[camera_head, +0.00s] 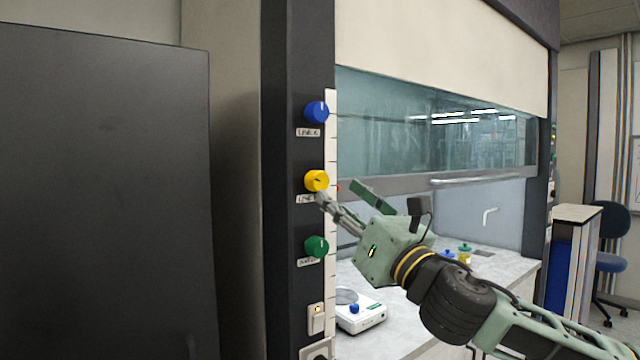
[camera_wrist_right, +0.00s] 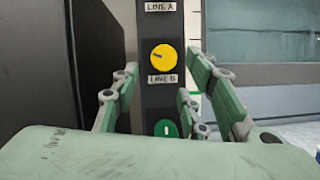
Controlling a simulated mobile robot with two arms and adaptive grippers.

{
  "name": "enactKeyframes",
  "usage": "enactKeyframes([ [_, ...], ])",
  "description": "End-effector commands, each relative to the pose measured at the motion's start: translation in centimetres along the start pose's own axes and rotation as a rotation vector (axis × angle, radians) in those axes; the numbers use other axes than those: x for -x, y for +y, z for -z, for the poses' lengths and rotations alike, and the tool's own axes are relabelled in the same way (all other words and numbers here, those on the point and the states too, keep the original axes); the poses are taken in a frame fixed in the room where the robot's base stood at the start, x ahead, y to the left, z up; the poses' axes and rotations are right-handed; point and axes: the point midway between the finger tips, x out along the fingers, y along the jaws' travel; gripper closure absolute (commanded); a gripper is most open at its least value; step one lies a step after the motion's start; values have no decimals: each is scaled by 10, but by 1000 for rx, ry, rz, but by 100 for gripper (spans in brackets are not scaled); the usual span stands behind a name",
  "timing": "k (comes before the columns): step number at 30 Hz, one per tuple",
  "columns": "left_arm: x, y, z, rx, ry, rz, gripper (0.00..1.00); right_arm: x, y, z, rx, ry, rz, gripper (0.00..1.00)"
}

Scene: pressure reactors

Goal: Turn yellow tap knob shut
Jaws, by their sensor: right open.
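The yellow tap knob (camera_head: 317,180) is on the dark post of the fume hood, between a blue and a green knob. In the right wrist view the yellow knob (camera_wrist_right: 163,58) shows face on, above a "LINE B" label, with a dark mark pointing left and slightly up. My right gripper (camera_head: 342,194) is open, its fingers pointing at the post close to the yellow knob. In the wrist view its fingers (camera_wrist_right: 161,80) stand either side of the knob, with visible gaps. Whether they touch it cannot be told from the head view. My left gripper is not in view.
The blue knob (camera_head: 317,112) is above and the green knob (camera_head: 316,247) below on the same post. A white switch (camera_head: 316,319) is lower down. A tall dark cabinet (camera_head: 105,200) stands left. A white balance (camera_head: 360,312) sits on the hood's bench.

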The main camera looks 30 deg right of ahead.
Motion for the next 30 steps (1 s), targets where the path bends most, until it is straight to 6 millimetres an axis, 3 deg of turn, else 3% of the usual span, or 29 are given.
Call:
enactKeyframes([
  [6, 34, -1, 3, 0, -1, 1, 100, -26, 3, -6, -12, 0, -2, 59],
  [15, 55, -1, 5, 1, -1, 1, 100, -65, 1, -2, -9, 1, 0, 59],
  [27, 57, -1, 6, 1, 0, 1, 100, -73, 1, 2, -5, 3, 0, 59],
  [30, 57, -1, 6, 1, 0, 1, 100, -73, 1, 2, -5, 3, 0, 66],
])
